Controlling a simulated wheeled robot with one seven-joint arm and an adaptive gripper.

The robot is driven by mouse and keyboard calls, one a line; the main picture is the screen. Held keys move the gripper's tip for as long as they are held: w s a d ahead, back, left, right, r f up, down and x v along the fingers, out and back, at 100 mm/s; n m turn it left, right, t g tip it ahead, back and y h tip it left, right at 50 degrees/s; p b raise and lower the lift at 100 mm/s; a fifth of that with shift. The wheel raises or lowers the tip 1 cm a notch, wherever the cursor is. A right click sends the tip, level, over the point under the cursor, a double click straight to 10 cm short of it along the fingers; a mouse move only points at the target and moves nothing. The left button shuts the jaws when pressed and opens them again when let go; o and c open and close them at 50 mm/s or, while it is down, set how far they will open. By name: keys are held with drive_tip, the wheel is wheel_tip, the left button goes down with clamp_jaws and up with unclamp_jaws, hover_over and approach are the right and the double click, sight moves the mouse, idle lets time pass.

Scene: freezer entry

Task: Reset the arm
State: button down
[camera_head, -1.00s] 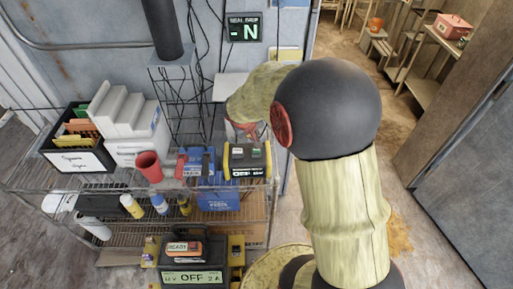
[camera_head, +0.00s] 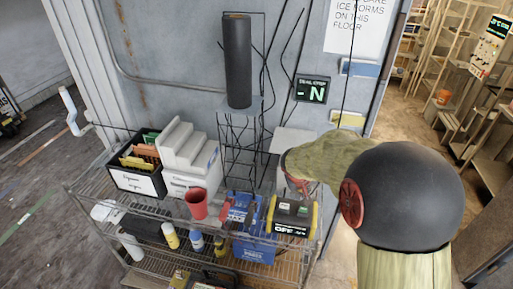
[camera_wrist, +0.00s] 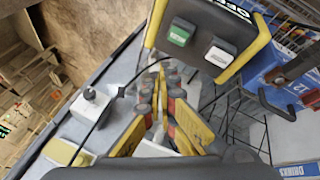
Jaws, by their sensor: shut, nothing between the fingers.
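My arm stands at the right of the head view, a dark ball joint with a red cap and pale yellowish links. Its far end bends left and down behind the yellow and black device, and the fingers are mostly hidden there. In the wrist view my gripper (camera_wrist: 162,75) has its yellow and grey fingers together, with nothing between them. The yellow and black device (camera_head: 292,215) sits on the rack's top shelf. It also shows close beyond the fingertips in the wrist view (camera_wrist: 205,40), with a green and a white button.
A dark cylinder (camera_head: 237,60) stands behind.

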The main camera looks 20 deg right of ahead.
drive_tip(key=s+a+r+n+t+y+b, duration=0.1)
drive_tip(key=s+a+r+y+b, duration=0.1)
drive_tip(key=s+a+b, duration=0.5)
drive_tip(key=s+a+r+n+t+y+b, duration=0.1)
drive_tip(key=s+a+b, duration=0.6)
drive_tip(key=s+a, duration=0.7)
drive_tip(key=a+r+y, duration=0.1)
drive_tip(key=a+y, duration=0.1)
drive_tip(key=a, duration=0.1)
drive_tip(key=shift+r+n+t, duration=0.25)
drive_tip(key=shift+n+t, duration=0.05)
drive_tip(key=c, duration=2.6)
unclamp_jaws()
drive_tip(key=o, duration=0.4)
drive_tip(key=shift+s, duration=0.1)
drive_tip(key=shift+c, duration=0.2)
